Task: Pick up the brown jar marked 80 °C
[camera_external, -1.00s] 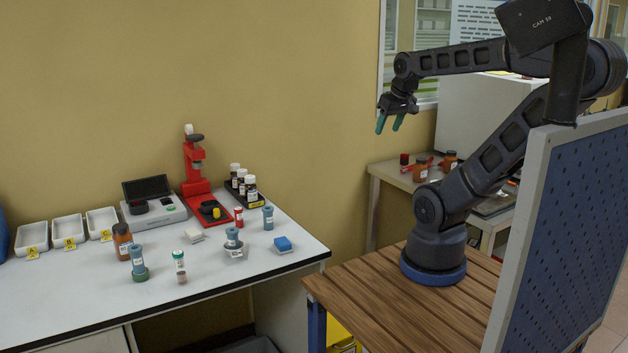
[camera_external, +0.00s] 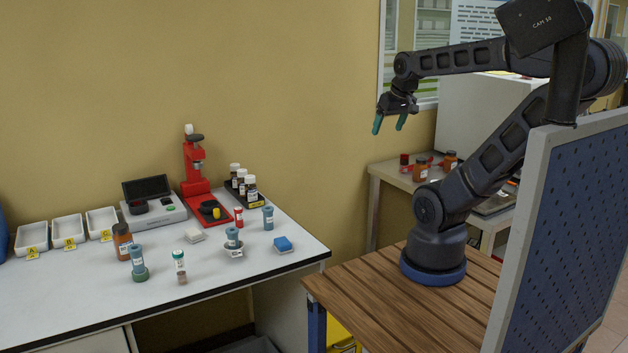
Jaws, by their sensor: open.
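A brown jar (camera_external: 122,241) with a pale label stands upright at the left of the white bench. Two more brown jars, one nearer (camera_external: 420,169) and one behind it (camera_external: 450,160), stand on the back table at the right. The labels are too small to read, so I cannot tell which is marked 80 °C. My gripper (camera_external: 389,124) is open and empty, its teal fingers pointing down. It is in the air, well above the furniture and apart from all jars.
Labelled trays (camera_external: 67,230) stand at the left. The bench's front area is clear. A perforated panel (camera_external: 565,230) stands at the right.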

